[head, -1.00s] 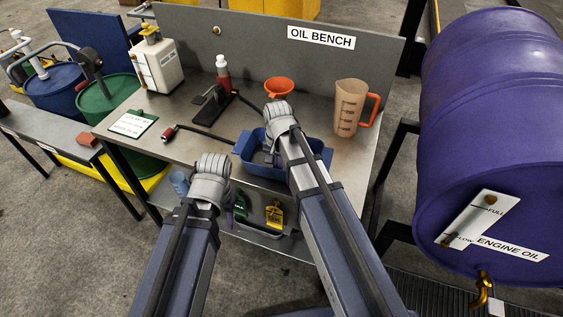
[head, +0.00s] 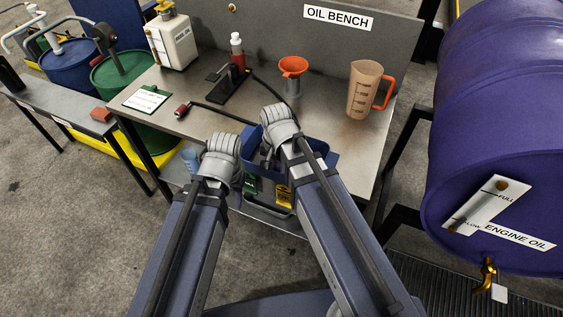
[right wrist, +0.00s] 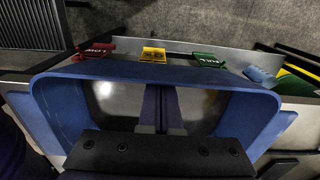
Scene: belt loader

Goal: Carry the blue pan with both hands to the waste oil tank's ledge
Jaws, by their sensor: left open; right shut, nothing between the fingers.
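The blue pan (head: 262,168) is at the front of the oil bench in the head view, largely hidden behind my right arm. In the right wrist view the pan (right wrist: 55,112) fills the middle, its rim around a grey, bare-looking inside. My right gripper (right wrist: 162,108) has its fingers together over the pan's opening, with nothing between them. In the head view my left gripper (head: 236,190) is left of the pan, near the bench's front edge, and open. Its fingertips are mostly hidden by its wrist. I see no label naming a waste oil tank.
The bench (head: 215,122) carries a funnel (head: 293,67), a measuring jug (head: 364,90), a hand pump (head: 230,85) and a white jug (head: 172,40). Red, yellow (right wrist: 153,54) and green tags show beyond the pan. A purple engine oil drum (head: 490,120) stands right. Floor at lower left is clear.

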